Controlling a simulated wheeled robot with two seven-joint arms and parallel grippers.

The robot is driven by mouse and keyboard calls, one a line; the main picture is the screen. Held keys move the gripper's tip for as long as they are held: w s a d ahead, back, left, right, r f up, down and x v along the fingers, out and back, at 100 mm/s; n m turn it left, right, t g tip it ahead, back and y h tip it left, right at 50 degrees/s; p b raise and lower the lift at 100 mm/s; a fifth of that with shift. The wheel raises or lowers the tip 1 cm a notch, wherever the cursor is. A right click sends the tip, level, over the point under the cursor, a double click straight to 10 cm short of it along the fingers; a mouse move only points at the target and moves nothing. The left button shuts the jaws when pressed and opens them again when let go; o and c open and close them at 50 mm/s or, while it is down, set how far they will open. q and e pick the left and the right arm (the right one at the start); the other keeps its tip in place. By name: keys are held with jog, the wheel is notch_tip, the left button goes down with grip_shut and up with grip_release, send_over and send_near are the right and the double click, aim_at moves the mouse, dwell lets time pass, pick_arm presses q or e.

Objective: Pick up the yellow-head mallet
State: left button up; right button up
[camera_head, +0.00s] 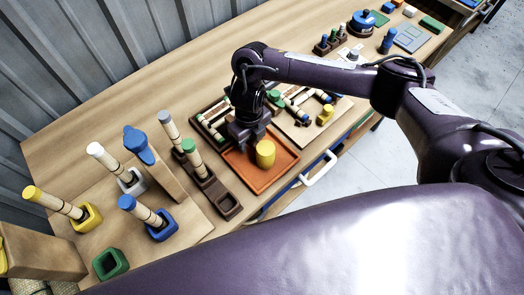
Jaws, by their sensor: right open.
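A yellow cylinder (265,153), which looks like the mallet's head, is on the orange tray (284,165). No handle is clear from here; my gripper may cover part of it. My right gripper (247,144) points down over the tray, just left of the yellow cylinder. It is open, and its fingertips are dark and hard to make out. Whether they touch the cylinder cannot be told. My left gripper is not in view.
Capped sticks stand in coloured sockets at the left, including a yellow-capped one (45,199). A dark holder (229,205) stands left of the tray. A board with coloured pieces (326,116) lies to the right. Bare tabletop (150,75) runs along the wall.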

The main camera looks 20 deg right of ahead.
jog(key=shift+d+f, duration=0.1)
jog(key=shift+f, duration=0.9)
grip_shut()
jog(key=shift+r, duration=0.1)
jog(key=shift+w+r, duration=0.1)
